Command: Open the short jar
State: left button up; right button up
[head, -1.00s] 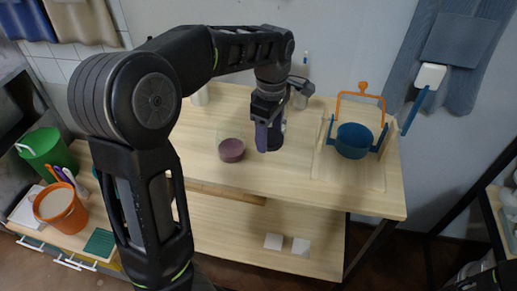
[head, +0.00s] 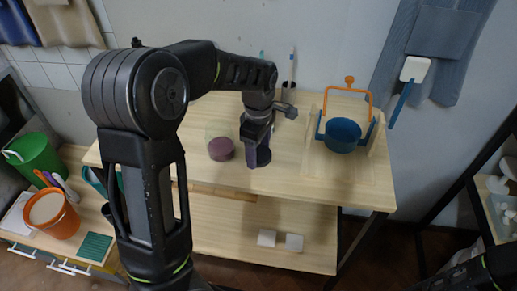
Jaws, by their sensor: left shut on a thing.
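My left gripper (head: 256,146) is shut on a dark blue-violet round thing (head: 264,157) over the wooden table. The fingers and wrist partly hide it, and I cannot tell whether it is a jar or a lid, or whether it touches the table. A low mauve round thing (head: 221,149), perhaps the short jar or part of it, stands on the table just left of the gripper, apart from it. A faint pale green round shape shows behind it. My right gripper is out of view; only dark arm parts show at the lower right.
A blue pot (head: 342,136) with an orange handle frame stands on a board at the table's right. A dark brush holder (head: 289,92) stands at the back. An orange bucket (head: 54,214) and a green bucket (head: 34,157) are at the left. The table's front right is clear.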

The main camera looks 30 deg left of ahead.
aim_at(259, 153)
pick_arm(q)
jog(key=shift+f, duration=0.2)
jog(key=o, duration=1.5)
jog(key=shift+o, duration=0.2)
jog(key=shift+r, duration=0.15)
jog(key=shift+r, duration=0.2)
notch_tip(259, 153, up, 12)
jog(key=shift+f, duration=0.1)
